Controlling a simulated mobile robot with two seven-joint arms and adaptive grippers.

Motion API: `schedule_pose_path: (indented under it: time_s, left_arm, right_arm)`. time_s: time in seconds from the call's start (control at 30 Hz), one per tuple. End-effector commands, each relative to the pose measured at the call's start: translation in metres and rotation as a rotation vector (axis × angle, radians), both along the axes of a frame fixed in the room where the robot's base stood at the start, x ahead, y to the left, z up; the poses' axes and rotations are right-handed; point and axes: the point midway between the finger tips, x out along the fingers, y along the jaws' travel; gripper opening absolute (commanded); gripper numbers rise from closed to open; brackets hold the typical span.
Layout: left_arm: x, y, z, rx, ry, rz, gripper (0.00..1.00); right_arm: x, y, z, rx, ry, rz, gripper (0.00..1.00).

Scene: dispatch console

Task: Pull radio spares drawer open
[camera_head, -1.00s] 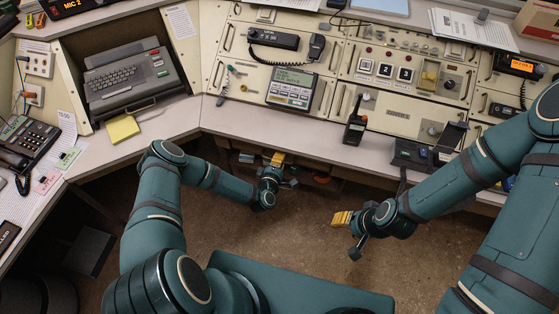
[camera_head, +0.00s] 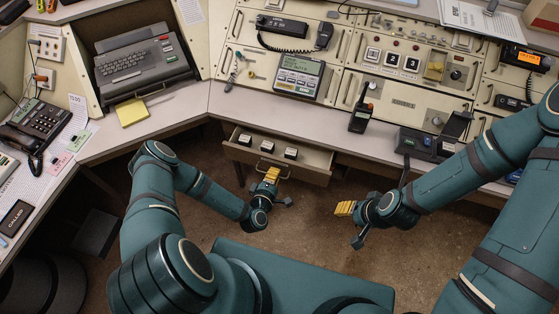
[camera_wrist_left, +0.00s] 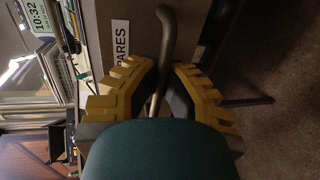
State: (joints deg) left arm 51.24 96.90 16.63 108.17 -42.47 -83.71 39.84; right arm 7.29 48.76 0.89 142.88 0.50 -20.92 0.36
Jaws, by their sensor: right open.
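The radio spares drawer (camera_head: 318,174) is pulled out under the desk front, tan with an open top. In the left wrist view its front carries a label (camera_wrist_left: 120,40) reading "…ARES", partly cut off. The drawer handle (camera_wrist_left: 168,40) is a dark curved bar that runs between the yellow fingers of my left gripper (camera_wrist_left: 165,75). In the head view my left gripper (camera_head: 268,180) is at the drawer front, shut on the handle. My right gripper (camera_head: 345,209) is open and empty, to the right of the drawer over the floor.
Three small dark boxes with white tops (camera_head: 267,146) sit in a row in the drawer. The desk edge (camera_head: 270,121) runs above it. A handheld radio (camera_head: 361,115) stands on the desk. The floor (camera_head: 310,225) between my arms is clear.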

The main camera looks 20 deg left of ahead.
Motion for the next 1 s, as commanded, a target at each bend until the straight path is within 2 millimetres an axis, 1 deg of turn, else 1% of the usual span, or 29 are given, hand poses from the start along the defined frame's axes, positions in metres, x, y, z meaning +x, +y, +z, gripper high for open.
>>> schedule_pose_path:
  time_s: [0.03,0.1,0.3,0.5,0.87,0.9,0.93,0.97,1.0]
  left_arm:
    - [-0.011,0.000,0.000,-0.002,0.003,0.001,0.00]
    - [-0.024,0.001,0.000,-0.001,0.004,0.001,0.00]
    - [-0.048,0.002,0.000,-0.001,0.000,0.002,0.00]
    - [-0.058,0.002,0.000,0.001,0.000,0.000,0.00]
    - [-0.059,0.002,0.000,0.001,-0.001,0.000,0.00]
    - [-0.059,0.002,0.000,0.001,-0.001,0.000,0.20]
    - [-0.059,0.002,0.000,0.001,-0.001,0.000,0.31]
    - [-0.059,0.002,0.000,0.001,-0.001,0.000,0.39]
    - [-0.059,0.002,0.000,0.001,-0.001,0.000,0.39]
  right_arm:
    - [0.000,0.000,0.002,0.000,-0.001,0.000,0.47]
    - [0.001,0.000,0.003,0.000,-0.002,-0.002,0.47]
    - [0.001,0.000,0.005,0.000,-0.003,-0.002,0.47]
    - [0.002,0.000,0.005,-0.001,-0.004,-0.004,0.47]
    - [0.002,0.000,0.005,0.000,-0.004,-0.003,0.47]
    - [0.002,0.000,0.005,0.000,-0.004,-0.003,0.47]
    - [0.002,0.000,0.005,-0.001,-0.004,-0.003,0.47]
    - [0.002,0.000,0.005,-0.001,-0.004,-0.003,0.47]
    - [0.002,0.000,0.005,-0.001,-0.004,-0.003,0.47]
